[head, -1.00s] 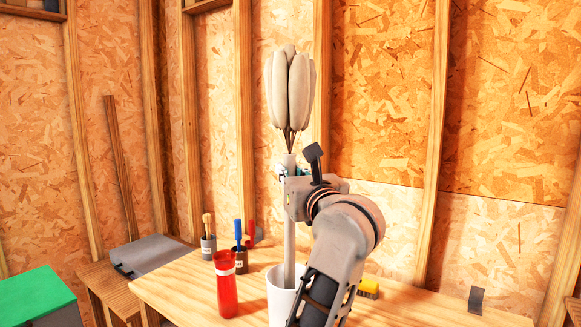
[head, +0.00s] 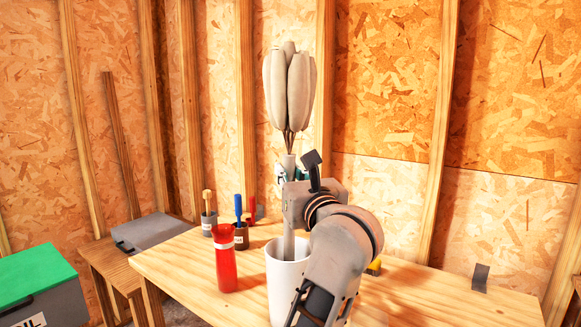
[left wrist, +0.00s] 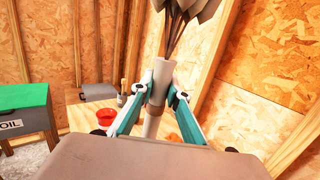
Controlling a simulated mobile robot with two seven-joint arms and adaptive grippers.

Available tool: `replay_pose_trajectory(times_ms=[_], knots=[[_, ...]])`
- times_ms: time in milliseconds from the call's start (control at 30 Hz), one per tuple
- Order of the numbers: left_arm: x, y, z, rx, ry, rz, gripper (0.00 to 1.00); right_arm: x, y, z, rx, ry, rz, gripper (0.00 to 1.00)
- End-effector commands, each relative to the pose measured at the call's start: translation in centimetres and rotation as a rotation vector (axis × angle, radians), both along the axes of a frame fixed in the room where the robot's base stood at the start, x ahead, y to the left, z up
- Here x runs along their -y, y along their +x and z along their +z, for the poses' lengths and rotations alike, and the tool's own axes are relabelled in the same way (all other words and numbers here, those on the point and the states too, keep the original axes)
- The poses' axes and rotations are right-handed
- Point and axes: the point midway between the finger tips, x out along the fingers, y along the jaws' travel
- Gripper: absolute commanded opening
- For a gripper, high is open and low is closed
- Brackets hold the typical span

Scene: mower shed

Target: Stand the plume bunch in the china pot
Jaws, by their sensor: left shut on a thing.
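The plume bunch (head: 288,90) has pale grey-white plumes, thin brown stalks and a long pale stem. It is upright in the head view. My left gripper (head: 286,178) is shut on its stem just below the plumes; the teal fingers (left wrist: 160,92) press on both sides of the stem in the left wrist view. The white china pot (head: 283,285) stands on the workbench below the gripper. The stem's lower part passes into the pot's mouth, and its end is hidden behind the front wall. My left arm covers the pot's right side. My right gripper is not in view.
A red bottle (head: 226,262) stands close left of the pot on the workbench (head: 180,275). A yellow object (head: 374,268) is partly behind my arm. The bench's right side is mostly clear.

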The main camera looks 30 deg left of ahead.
Motion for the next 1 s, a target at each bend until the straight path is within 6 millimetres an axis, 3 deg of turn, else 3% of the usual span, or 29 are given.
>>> replay_pose_trajectory(times_ms=[500, 1000], knots=[[0.0, 0.1, -4.1, -0.004, 0.001, 0.000, 0.00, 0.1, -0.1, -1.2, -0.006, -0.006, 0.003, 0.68], [0.0, 0.1, -7.5, -0.003, 0.001, -0.001, 0.00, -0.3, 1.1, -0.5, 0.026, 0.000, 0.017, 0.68]])
